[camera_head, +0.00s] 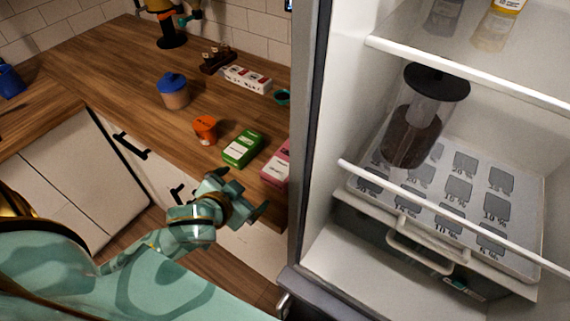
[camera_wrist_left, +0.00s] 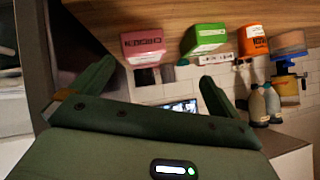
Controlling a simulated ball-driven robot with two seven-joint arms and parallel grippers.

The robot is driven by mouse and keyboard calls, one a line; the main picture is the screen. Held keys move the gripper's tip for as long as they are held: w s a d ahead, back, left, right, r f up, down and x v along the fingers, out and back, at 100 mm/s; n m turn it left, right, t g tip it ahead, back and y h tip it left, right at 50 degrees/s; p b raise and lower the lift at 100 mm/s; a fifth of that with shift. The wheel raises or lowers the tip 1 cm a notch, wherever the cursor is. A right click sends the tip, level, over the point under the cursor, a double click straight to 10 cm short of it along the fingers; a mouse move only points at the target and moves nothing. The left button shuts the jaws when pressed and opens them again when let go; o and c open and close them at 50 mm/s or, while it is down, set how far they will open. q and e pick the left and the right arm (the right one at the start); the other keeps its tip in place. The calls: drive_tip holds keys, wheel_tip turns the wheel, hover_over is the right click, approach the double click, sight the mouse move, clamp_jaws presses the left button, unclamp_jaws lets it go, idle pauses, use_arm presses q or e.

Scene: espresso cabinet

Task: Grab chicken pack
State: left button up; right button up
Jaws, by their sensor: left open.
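No pack can be clearly read as chicken. A pink box (camera_head: 277,163) stands at the counter's right end, partly hidden by the fridge's edge. A green box (camera_head: 243,148) stands to its left. In the left wrist view the pink box (camera_wrist_left: 143,46) and the green box (camera_wrist_left: 205,38) lie ahead of the fingers; their labels are too small to read surely. My left gripper (camera_head: 242,190) is open and empty, in front of the counter edge, apart from both boxes. Its two spread fingers also show in the left wrist view (camera_wrist_left: 157,72). My right gripper is not in view.
An orange tub (camera_head: 205,130) and a blue-lidded jar (camera_head: 173,92) stand left of the green box on the wooden counter (camera_head: 110,75). A white carton (camera_head: 248,79) is behind. The open fridge on the right holds a dark-lidded container (camera_head: 417,120); its side wall borders the counter.

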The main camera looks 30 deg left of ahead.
use_arm(q)
drive_tip(key=w+r+n+t+h, duration=0.1)
drive_tip(key=w+r+n+h, duration=0.1)
drive_tip(key=w, duration=0.1)
drive_tip(key=b, duration=0.3)
approach(286, 159)
drive_tip(key=shift+h, duration=0.3)
drive_tip(key=x, duration=0.5)
drive_tip(key=shift+w+a+r, duration=0.2)
drive_tip(key=shift+w, duration=0.05)
drive_tip(key=x, duration=0.2)
drive_tip(key=b+x, duration=0.1)
drive_tip(key=x, duration=0.1)
drive_tip(key=shift+w+f, duration=0.1)
drive_tip(key=shift+f, duration=0.5)
drive_tip(key=shift+w+d+f, duration=0.1)
drive_tip(key=shift+w, duration=0.1)
drive_tip(key=shift+c, duration=1.2)
drive_tip(key=c, duration=1)
